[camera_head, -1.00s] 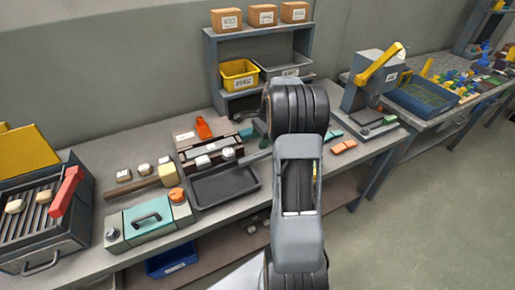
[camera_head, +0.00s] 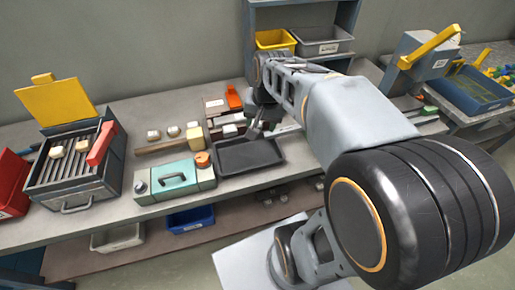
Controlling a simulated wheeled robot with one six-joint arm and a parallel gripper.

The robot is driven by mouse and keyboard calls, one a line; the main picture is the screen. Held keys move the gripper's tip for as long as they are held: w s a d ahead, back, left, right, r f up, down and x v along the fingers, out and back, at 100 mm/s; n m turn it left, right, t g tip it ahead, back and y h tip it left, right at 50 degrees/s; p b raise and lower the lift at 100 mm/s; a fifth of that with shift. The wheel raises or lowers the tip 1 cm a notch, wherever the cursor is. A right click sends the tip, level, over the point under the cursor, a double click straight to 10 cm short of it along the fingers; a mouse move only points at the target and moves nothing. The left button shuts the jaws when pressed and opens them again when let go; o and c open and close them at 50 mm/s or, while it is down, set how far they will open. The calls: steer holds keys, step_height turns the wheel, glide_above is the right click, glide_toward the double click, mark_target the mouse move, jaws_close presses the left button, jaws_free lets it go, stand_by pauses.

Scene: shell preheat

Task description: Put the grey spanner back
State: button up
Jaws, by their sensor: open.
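My gripper (camera_head: 259,127) is open, low over the workbench at the back edge of the black tray (camera_head: 250,164). My arm reaches in from the right and covers much of the bench there. I cannot make out the grey spanner for certain. A thin pale grey strip (camera_head: 284,131) shows just right of my gripper, partly hidden by the arm, and may be it. The tray looks empty. I cannot tell whether the fingers touch anything.
A teal box with a handle (camera_head: 173,181) stands left of the tray. Farther left is an open grill-like heater (camera_head: 72,172) with a yellow lid. A yellow bin (camera_head: 275,40) and a grey bin (camera_head: 322,48) sit on the back shelf. A blue bin (camera_head: 190,220) is below.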

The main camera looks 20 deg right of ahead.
steer(key=s+a+f+n+t, duration=0.1)
steer(key=s+a+f+n, duration=0.1)
steer(key=s+a+n, duration=0.3)
steer(key=shift+s+f+n+t, duration=0.15)
steer(key=shift+s+n+t, duration=0.15)
steer(key=shift+s+n, duration=0.7)
steer(key=shift+s+d+m, duration=0.1)
steer(key=shift+d+m, duration=0.1)
steer(key=shift+m, duration=0.1)
